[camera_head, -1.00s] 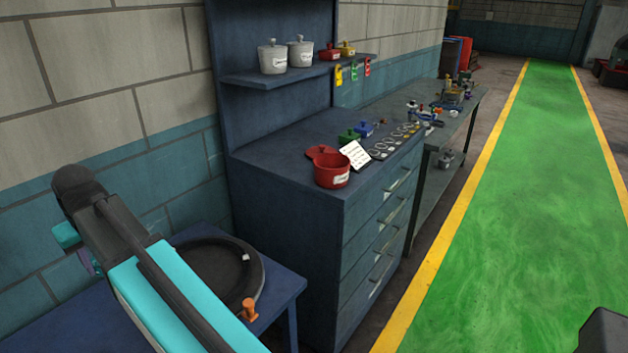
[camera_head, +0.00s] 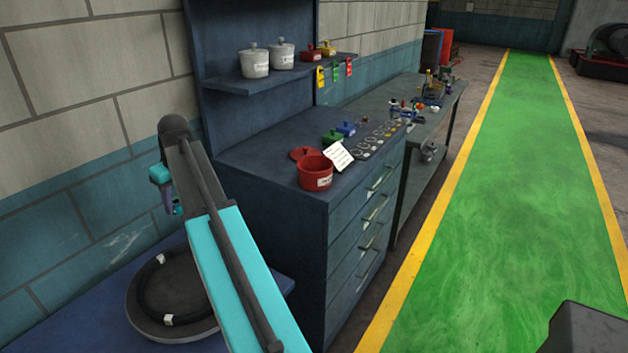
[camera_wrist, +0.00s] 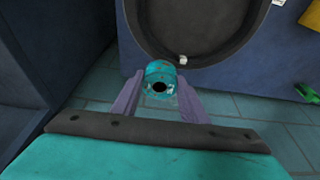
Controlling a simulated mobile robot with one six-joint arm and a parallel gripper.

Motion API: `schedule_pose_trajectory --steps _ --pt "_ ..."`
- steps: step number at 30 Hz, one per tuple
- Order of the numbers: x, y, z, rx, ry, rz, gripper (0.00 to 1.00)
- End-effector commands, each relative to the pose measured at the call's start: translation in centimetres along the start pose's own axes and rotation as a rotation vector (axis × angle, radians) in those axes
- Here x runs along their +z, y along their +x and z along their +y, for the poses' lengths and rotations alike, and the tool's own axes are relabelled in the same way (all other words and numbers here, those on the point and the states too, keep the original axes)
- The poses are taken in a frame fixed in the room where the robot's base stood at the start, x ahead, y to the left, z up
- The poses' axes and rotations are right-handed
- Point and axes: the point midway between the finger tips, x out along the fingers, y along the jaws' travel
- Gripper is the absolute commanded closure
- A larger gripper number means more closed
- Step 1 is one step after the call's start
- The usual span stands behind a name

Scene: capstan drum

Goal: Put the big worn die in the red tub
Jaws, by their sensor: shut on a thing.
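My gripper (camera_wrist: 159,92) has purple fingers, shut on the big worn die (camera_wrist: 160,70), a short teal cylinder with scuffed patches and a dark round hole. The wrist view shows it held above the floor, near the edge of the blue table. In the head view the gripper (camera_head: 170,201) hangs beside the wall, left of the cabinet, and the die is mostly hidden. The red tub (camera_head: 314,174) stands open on the cabinet's near corner, with a white label. It is to the right of my gripper, apart from it. Its inside is barely visible.
Green (camera_head: 333,137) and blue (camera_head: 346,128) lidded pots stand farther back. A round dark tray (camera_head: 140,318) sits on the low blue table. A shelf (camera_head: 280,80) overhangs the cabinet's rear.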

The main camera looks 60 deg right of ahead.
Motion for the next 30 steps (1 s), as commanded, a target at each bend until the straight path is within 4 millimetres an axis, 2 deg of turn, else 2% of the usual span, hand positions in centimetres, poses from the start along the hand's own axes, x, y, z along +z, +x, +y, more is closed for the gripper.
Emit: schedule_pose_trajectory --steps 1,3,17,30 --pt "0.0 -0.7 1.9 0.001 0.005 0.001 1.00" --pt "0.4 -1.1 4.0 0.001 0.005 0.001 1.00" --pt "4.5 -4.6 17.9 0.003 0.006 0.002 1.00" --pt "11.5 -8.8 30.8 0.002 0.008 0.002 1.00"
